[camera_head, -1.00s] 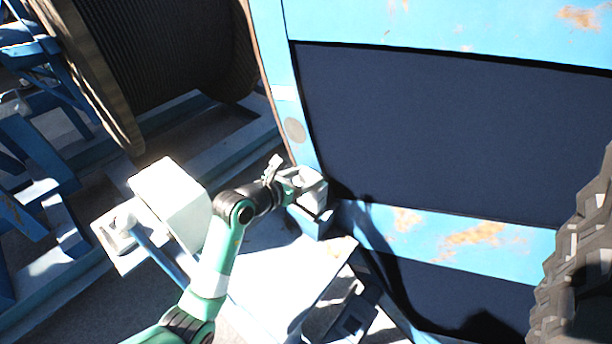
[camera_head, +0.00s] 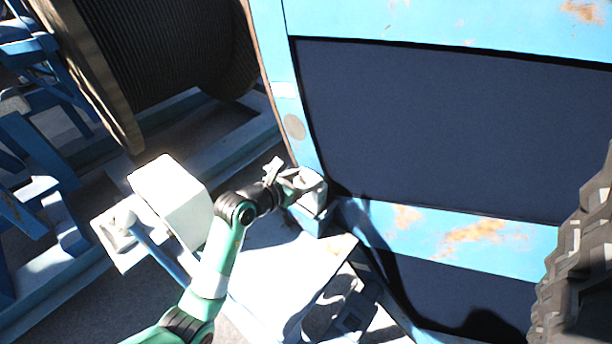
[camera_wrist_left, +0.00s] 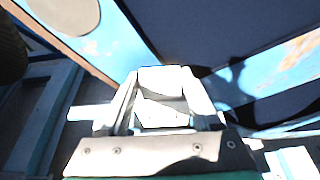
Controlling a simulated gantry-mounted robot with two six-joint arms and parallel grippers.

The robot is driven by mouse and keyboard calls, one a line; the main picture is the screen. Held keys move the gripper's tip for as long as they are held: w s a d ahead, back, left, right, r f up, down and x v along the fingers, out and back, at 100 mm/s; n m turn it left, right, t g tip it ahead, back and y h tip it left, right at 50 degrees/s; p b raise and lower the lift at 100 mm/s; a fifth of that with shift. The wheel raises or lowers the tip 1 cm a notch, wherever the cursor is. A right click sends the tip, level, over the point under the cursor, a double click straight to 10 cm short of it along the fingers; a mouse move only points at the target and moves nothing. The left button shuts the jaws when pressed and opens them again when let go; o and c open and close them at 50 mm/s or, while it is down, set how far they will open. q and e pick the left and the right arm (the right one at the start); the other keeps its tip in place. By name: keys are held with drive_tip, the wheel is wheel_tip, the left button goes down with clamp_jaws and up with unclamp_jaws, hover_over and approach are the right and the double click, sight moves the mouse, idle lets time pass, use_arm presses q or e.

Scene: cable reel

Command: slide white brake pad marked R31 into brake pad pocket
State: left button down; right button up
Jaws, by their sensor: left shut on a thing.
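My left gripper (camera_head: 306,184) is shut on a white brake pad (camera_head: 314,193) at the lower left corner of the large blue frame. The pad also shows in the left wrist view (camera_wrist_left: 162,82), pinched between the two pale fingers (camera_wrist_left: 160,100). No R31 mark can be read. A small blue block (camera_head: 314,222) lies just below the pad; it may be the brake pad pocket. I cannot tell whether the pad is inside it or only above it. My right gripper is not in view.
The blue frame (camera_head: 440,232) with a dark panel (camera_head: 430,130) fills the right. A white box (camera_head: 172,198) stands left of my left forearm. A large cable reel (camera_head: 160,55) is at upper left. A grey ribbed object (camera_head: 580,250) is at the right edge.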

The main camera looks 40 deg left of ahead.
use_arm(q)
drive_tip(key=shift+f+b, duration=1.2)
drive_tip(key=shift+f, duration=1.6)
drive_tip(key=shift+p, duration=0.5)
drive_tip(key=shift+f, duration=0.15)
drive_tip(key=shift+f, duration=0.4)
drive_tip(key=shift+p, duration=0.5)
